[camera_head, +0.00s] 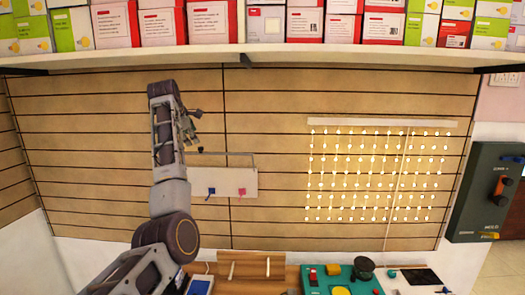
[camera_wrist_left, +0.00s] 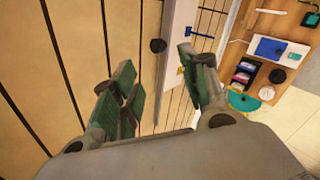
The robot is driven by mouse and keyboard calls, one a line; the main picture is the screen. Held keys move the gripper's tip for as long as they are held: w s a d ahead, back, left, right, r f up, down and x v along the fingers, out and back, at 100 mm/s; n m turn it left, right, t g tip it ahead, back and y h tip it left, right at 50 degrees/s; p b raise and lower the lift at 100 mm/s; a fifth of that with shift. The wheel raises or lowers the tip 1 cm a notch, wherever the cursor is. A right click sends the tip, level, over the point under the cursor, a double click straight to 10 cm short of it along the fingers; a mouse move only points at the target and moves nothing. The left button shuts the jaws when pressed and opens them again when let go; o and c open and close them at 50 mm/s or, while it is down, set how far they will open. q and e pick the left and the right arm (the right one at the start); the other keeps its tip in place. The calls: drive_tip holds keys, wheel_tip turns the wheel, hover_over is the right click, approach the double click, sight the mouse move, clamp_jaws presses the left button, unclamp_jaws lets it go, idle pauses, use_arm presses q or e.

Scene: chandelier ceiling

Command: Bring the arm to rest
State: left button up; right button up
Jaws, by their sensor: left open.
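My left arm (camera_head: 170,185) rises from the bottom left in the head view, in front of the wooden slat wall. Its gripper (camera_head: 190,128) is at the upper end, just above and left of a small white wall panel. In the left wrist view my left gripper (camera_wrist_left: 162,92) is open, with its green-padded fingers well apart and nothing between them. Whether it touches the panel cannot be told. My right gripper is in neither view.
The white panel (camera_head: 225,182) carries a blue and a pink switch. A shelf (camera_head: 300,55) of boxes runs above. A light curtain (camera_head: 378,175) hangs right, near a dark control box (camera_head: 483,190).

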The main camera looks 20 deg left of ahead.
use_arm(q)
drive_tip(key=s+d+f+m+g, duration=0.1)
drive_tip(key=s+d+f+m, duration=0.25)
drive_tip(key=f, duration=0.85)
drive_tip(key=s+d+f+m+g+y, duration=0.1)
drive_tip(key=s+d+f+m, duration=0.3)
drive_tip(key=f, duration=0.9)
drive_tip(key=s+d+f+m+g, duration=0.15)
drive_tip(key=s+f+m, duration=0.4)
drive_tip(key=f, duration=0.65)
drive_tip(key=s+d+f+m+h, duration=0.1)
drive_tip(key=s+d+f+m, duration=0.7)
drive_tip(key=s+f, duration=0.4)
drive_tip(key=s+d+f+m+g+h, duration=0.1)
drive_tip(key=s+d+m, duration=0.2)
drive_tip(key=s+d, duration=0.5)
drive_tip(key=s+d+f+m+g+h, duration=0.1)
drive_tip(key=s+d+f+m, duration=0.15)
drive_tip(key=s, duration=0.85)
drive_tip(key=s+f+g, duration=0.1)
drive_tip(key=s+f, duration=0.2)
drive_tip(key=f, duration=3)
drive_tip(key=s+a+f, duration=0.1)
drive_tip(key=s+f, duration=0.8)
drive_tip(key=s, duration=0.2)
drive_tip(key=s+a+f+m+g, duration=0.1)
drive_tip(key=s+a+f, duration=0.1)
drive_tip(key=s+f, duration=0.8)
drive_tip(key=shift+s+a+f, duration=0.25)
drive_tip(key=shift+s, duration=0.45)
